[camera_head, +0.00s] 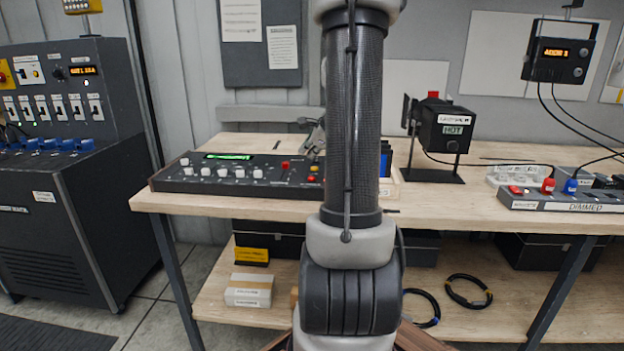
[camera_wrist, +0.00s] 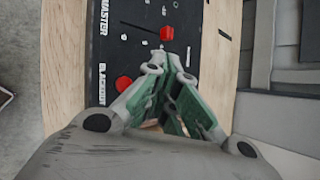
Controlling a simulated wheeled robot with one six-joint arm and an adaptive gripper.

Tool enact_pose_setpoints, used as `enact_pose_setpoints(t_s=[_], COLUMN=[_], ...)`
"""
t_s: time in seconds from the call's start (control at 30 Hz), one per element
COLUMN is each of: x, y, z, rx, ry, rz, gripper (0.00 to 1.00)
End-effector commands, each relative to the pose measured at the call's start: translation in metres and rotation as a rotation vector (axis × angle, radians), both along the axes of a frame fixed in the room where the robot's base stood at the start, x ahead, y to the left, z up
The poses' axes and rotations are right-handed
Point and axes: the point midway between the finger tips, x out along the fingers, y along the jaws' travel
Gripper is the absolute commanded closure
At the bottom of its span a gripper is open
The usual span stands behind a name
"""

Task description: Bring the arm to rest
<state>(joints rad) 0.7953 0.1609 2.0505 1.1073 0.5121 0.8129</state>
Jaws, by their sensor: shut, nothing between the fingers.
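My arm stands upright across the middle of the head view and hides part of the bench behind it. My gripper (camera_wrist: 168,68) fills the lower middle of the wrist view, its green-padded fingers closed with nothing between them. The fingers point over a black control console (camera_wrist: 125,55) near its red knobs, and I cannot tell the exact gap. In the head view, part of my gripper (camera_head: 312,138) shows just left of the arm, above the right end of the same console (camera_head: 236,174).
The console rests on a wooden bench (camera_head: 430,205). A black lamp (camera_head: 443,128) stands right of my arm. A strip with red and blue plugs (camera_head: 565,201) lies at the right. A dimmer cabinet (camera_head: 70,215) stands at the left. Coiled cables (camera_head: 468,291) lie on the lower shelf.

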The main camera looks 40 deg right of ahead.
Motion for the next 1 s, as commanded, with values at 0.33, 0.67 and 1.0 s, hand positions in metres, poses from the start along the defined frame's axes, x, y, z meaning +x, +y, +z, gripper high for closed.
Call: enact_pose_setpoints(t_s=[0.33,0.67,1.0], x=[0.0,-0.063,-0.176], y=[0.0,0.054,0.177], z=[0.0,-0.029,0.011], rx=[-0.004,-0.25,-0.717], ry=[0.001,0.2,0.399], rz=[0.004,0.589,1.596], gripper=[1.0,1.0,1.0])
